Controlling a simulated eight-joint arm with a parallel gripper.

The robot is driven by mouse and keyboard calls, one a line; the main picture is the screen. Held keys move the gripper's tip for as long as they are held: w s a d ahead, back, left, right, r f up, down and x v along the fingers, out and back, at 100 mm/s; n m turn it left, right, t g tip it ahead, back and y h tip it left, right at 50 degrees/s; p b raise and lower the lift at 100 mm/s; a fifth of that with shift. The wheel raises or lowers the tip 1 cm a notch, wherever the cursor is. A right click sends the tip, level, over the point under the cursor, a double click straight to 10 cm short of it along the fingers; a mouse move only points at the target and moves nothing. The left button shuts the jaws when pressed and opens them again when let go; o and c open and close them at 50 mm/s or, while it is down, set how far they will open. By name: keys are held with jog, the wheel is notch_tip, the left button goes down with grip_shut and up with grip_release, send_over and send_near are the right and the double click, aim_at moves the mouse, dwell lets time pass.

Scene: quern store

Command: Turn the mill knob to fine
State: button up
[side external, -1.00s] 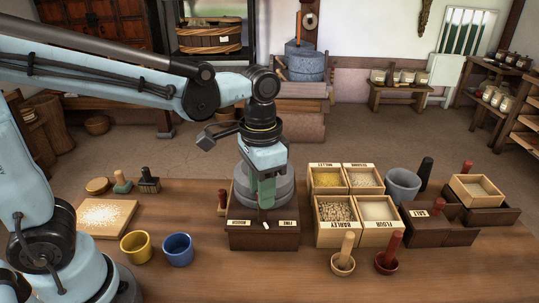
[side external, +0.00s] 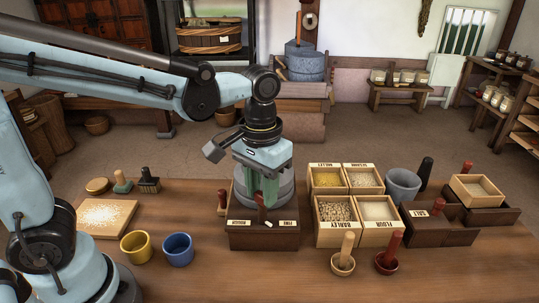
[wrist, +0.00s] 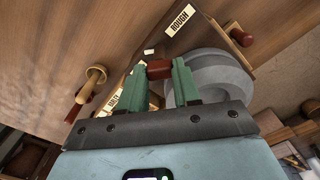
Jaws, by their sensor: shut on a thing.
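The mill (side external: 243,186) is a round grey stone on a dark wooden base (side external: 263,240). A ROUGH label (side external: 239,222) is on the base's left and a FINE label (side external: 288,223) on its right. The dark red knob (side external: 261,206) stands at the front. A small white mark (side external: 268,224) shows between the labels, slightly nearer FINE. My gripper (side external: 262,198) points down with its green fingers shut around the knob. The wrist view shows the red knob (wrist: 159,69) between both fingertips, with the ROUGH label (wrist: 180,20) beyond. My fingers hide part of the knob.
Grain boxes (side external: 320,241) stand right of the mill. Yellow (side external: 137,246) and blue (side external: 178,249) cups stand left.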

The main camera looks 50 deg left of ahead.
jog(key=o, duration=1.1)
jog(key=shift+c, duration=0.2)
jog(key=shift+r, duration=0.15)
notch_tip(320, 180, up, 12)
jog(key=s+a+f+m+t, duration=0.1)
jog(key=s+a+f+t, duration=0.2)
jog(key=a+f+t, duration=0.4)
notch_tip(320, 180, down, 5)
jog(key=shift+s+a+r, duration=0.15)
jog(key=shift+a+r, duration=0.05)
jog(key=shift+a, duration=0.65)
